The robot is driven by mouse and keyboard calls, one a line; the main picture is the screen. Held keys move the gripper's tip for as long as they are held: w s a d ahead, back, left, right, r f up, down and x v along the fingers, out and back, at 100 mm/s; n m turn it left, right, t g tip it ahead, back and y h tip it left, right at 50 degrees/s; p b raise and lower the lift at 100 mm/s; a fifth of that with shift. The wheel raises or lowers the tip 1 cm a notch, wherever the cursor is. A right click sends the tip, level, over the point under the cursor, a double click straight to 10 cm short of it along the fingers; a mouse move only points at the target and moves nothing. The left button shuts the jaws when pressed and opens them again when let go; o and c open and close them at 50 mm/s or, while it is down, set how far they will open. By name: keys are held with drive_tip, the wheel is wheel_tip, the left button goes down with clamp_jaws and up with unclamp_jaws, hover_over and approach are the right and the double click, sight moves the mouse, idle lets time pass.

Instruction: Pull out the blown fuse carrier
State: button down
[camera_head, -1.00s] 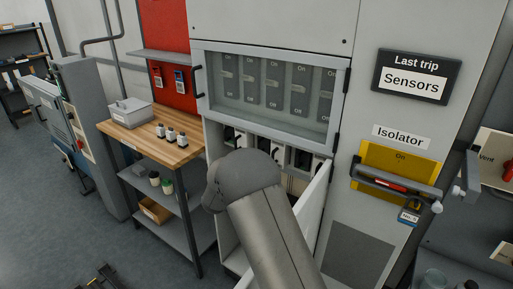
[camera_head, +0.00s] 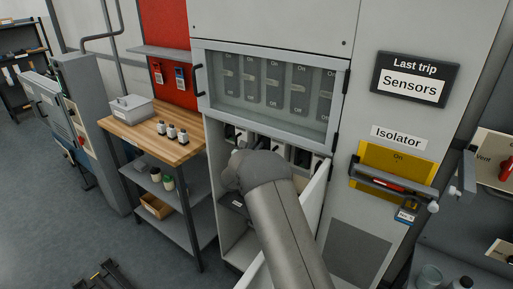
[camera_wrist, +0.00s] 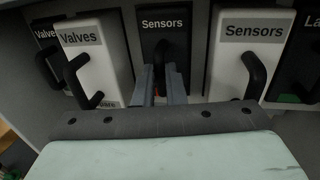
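In the wrist view a row of fuse carriers with black loop handles stands inside the cabinet. A dark carrier labelled Sensors (camera_wrist: 166,24) is in the middle. My gripper (camera_wrist: 160,72) is in front of it, with its two grey fingers apart on either side of its handle; contact with the handle is not clear. A white Sensors carrier (camera_wrist: 243,62) is to the right and a white Valves carrier (camera_wrist: 96,66) to the left. In the head view the Last trip sign (camera_head: 412,88) reads Sensors. My arm hides the gripper there.
A dark Valves carrier (camera_wrist: 42,35) is at the far left of the row. The open cabinet door (camera_head: 314,205) stands right of my arm. The Isolator (camera_head: 395,178) has a red-marked handle and shows On. A wooden-topped bench (camera_head: 150,137) with several small bottles is left.

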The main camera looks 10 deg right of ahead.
drive_tip(key=shift+w+a+b+v, duration=0.15)
drive_tip(key=shift+b+v, duration=0.3)
drive_tip(key=shift+v, duration=0.5)
drive_tip(key=shift+w+a+b+v, duration=0.15)
drive_tip(key=shift+b+v, duration=0.3)
drive_tip(key=shift+v, duration=0.55)
drive_tip(key=shift+f, duration=0.15)
drive_tip(key=c, duration=1.5)
unclamp_jaws()
drive_tip(key=shift+s+a, duration=0.1)
drive_tip(key=shift+s, duration=0.05)
drive_tip(key=b+v, duration=0.3)
drive_tip(key=v, duration=1.4)
drive_tip(key=shift+s, duration=0.2)
